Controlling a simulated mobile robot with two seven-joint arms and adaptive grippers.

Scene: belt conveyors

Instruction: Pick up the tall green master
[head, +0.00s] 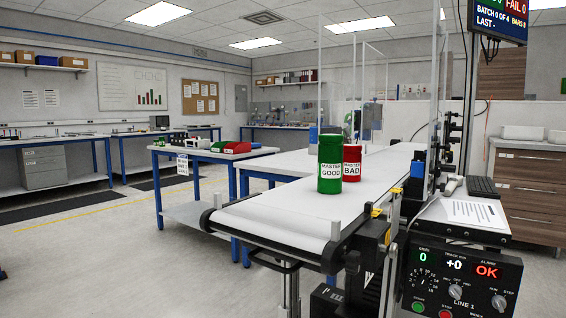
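The tall green master (330,164) is a green cylinder with a white label reading "MASTER GOOD". It stands upright on the white belt conveyor (275,215), near its front end. A shorter red cylinder labelled "MASTER BAD" (352,164) stands upright just behind it to the right, partly hidden by the green one. I cannot tell whether the two touch. Neither of my grippers shows in the head view.
A control panel (463,285) and a shelf with a paper and keyboard (482,187) stand at the belt's right. Clear upright panels and sensor posts (418,165) rise along the belt. A blue-legged table (205,156) with coloured bins stands left. Floor at front left is clear.

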